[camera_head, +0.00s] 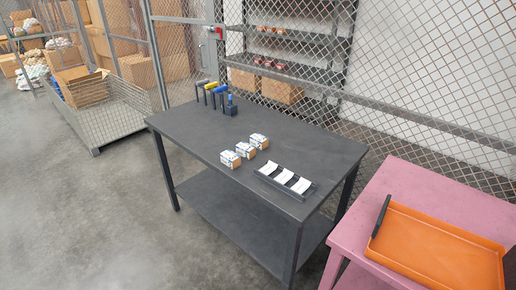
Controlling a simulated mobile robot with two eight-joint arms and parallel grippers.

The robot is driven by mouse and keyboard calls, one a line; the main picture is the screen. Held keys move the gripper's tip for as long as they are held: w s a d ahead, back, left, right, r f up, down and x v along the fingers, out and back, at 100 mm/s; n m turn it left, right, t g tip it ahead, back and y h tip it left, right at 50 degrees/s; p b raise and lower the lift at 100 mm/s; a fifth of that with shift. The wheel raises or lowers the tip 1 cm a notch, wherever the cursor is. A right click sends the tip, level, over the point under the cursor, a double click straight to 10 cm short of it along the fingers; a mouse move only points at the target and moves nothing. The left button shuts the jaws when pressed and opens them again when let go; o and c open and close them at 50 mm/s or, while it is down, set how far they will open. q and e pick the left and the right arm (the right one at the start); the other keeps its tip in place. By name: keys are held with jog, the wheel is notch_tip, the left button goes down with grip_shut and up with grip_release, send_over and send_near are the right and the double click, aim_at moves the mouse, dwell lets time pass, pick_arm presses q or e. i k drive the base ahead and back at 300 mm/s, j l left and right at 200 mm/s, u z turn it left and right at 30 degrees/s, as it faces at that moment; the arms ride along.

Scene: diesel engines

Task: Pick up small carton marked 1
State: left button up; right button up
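Three small cartons, white and blue with tan sides, stand in a slanting row on the dark grey table (200,135). The nearest carton (230,159) is at the lower left, the middle carton (245,150) is beside it, and the far carton (259,141) is at the upper right. Their printed numbers are too small to read, so I cannot tell which is marked 1. Neither of my grippers is clearly in view.
A black tray (284,181) with white pieces lies right of the cartons. Tools with yellow and blue parts stand in a holder (229,108) at the table's back. A pink table (430,200) holding an orange tray (440,248) is at right. Wire mesh fencing (420,90) runs behind. Open floor lies at left.

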aim_at(247, 150)
jog(key=i, duration=0.6)
jog(key=i+z, duration=0.15)
jog(key=z, duration=0.2)
jog(key=i+z, duration=0.15)
jog(key=z, duration=0.2)
jog(key=i+j+z, duration=0.1)
jog(key=z, duration=0.25)
jog(key=j+z, duration=0.3)
jog(key=j, duration=0.45)
jog(key=i, duration=0.05)
